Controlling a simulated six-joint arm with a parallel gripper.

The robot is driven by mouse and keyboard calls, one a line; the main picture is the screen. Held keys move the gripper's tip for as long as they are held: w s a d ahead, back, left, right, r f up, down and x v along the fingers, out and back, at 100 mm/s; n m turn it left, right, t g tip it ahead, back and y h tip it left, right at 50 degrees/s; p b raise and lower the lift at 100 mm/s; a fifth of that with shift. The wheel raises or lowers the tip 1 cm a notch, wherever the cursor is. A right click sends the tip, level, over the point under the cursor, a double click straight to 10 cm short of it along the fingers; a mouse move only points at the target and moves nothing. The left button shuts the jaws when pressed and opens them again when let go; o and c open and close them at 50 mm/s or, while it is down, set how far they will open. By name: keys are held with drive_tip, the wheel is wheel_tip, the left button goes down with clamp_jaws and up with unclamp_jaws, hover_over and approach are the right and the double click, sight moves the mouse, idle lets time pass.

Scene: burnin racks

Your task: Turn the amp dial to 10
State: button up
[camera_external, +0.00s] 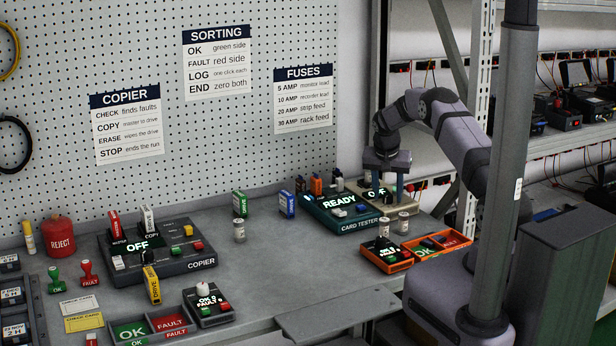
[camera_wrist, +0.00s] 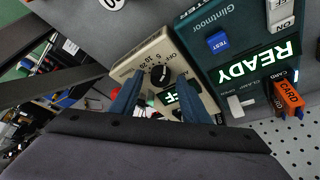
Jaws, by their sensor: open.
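The amp dial (camera_wrist: 160,75) is a black round knob on a beige box (camera_wrist: 125,69), with OFF and number marks around it, in the wrist view. The box's green-lit display (camera_wrist: 187,96) is partly covered; the letters showing suggest OFF. My gripper (camera_wrist: 159,82) is open, its two blue-grey fingers on either side of the dial. I cannot tell whether they touch it. In the external view my gripper (camera_external: 386,188) points down over the beige box (camera_external: 409,203), and the dial is hidden there.
The teal card tester (camera_external: 366,221) reading READY stands directly beside the beige box. Small jars (camera_external: 403,223) and orange trays (camera_external: 443,251) sit in front. The copier (camera_external: 170,264) is further left. A pegboard (camera_external: 230,130) rises behind.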

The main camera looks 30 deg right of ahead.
drive_tip(key=shift+c, duration=0.7)
drive_tip(key=c, duration=0.9)
drive_tip(key=shift+n, duration=0.3)
drive_tip(key=n+y+b, duration=0.1)
drive_tip(key=n, duration=0.1)
drive_tip(key=n+t+y, duration=0.1)
drive_tip(key=n, duration=0.2)
drive_tip(key=shift+s+d+f+b, duration=0.1)
drive_tip(key=shift+s+d+b, duration=0.1)
drive_tip(key=shift+b, duration=0.15)
drive_tip(key=n+y+b, duration=0.1)
drive_tip(key=n+b, duration=0.1)
drive_tip(key=n, duration=0.1)
drive_tip(key=shift+w+d+n, duration=0.1)
drive_tip(key=shift+n, duration=0.2)
drive_tip(key=shift+n+y+b, duration=0.5)
drive_tip(key=shift+n+y, duration=0.2)
drive_tip(key=shift+n, duration=0.6)
